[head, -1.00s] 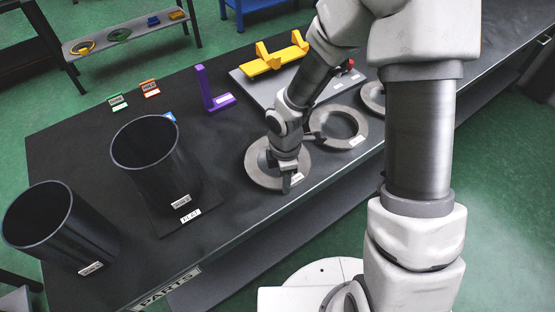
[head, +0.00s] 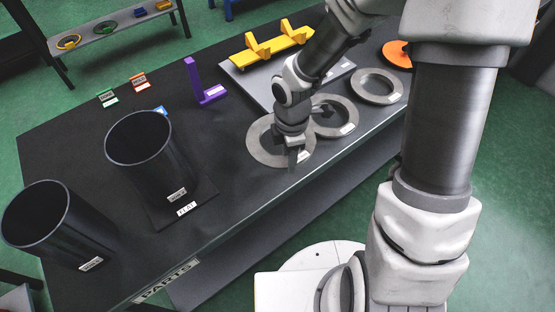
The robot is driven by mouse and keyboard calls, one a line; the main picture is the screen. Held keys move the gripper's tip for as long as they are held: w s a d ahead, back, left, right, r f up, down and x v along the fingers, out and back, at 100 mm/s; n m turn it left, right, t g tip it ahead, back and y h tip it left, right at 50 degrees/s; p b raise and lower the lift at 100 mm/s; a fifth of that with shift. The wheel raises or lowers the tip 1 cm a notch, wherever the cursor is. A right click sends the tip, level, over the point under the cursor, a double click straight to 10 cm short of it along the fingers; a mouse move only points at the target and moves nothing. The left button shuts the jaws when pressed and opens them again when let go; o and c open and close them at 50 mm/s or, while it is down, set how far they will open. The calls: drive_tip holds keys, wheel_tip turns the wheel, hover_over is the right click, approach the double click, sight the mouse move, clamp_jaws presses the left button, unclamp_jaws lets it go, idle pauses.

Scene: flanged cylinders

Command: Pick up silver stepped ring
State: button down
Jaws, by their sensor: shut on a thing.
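A flat grey ring (head: 261,149) with a wide rim shows in the head view near the table's front edge. My gripper (head: 295,158) is over its front right part and shut on its rim. The fingers and wrist hide part of the ring and its hole. The ring appears slightly raised, and in the picture its right edge meets a second grey ring (head: 351,112). A third grey ring (head: 396,91) lies farther right. The exact gap between the held ring and the table cannot be told.
Two black open cylinders (head: 176,172) (head: 82,238) stand at left. A purple bracket (head: 191,80), a yellow fixture (head: 262,53) on a grey plate and an orange disc (head: 393,55) are farther back. Black table (head: 235,195) is bare in front of the held ring.

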drive_tip(key=s+d+r+p, duration=0.1)
drive_tip(key=d+r+p, duration=0.1)
drive_tip(key=d+r, duration=0.3)
drive_tip(key=d, duration=0.3)
drive_tip(key=shift+s+d+r, duration=0.15)
drive_tip(key=shift+d, duration=0.1)
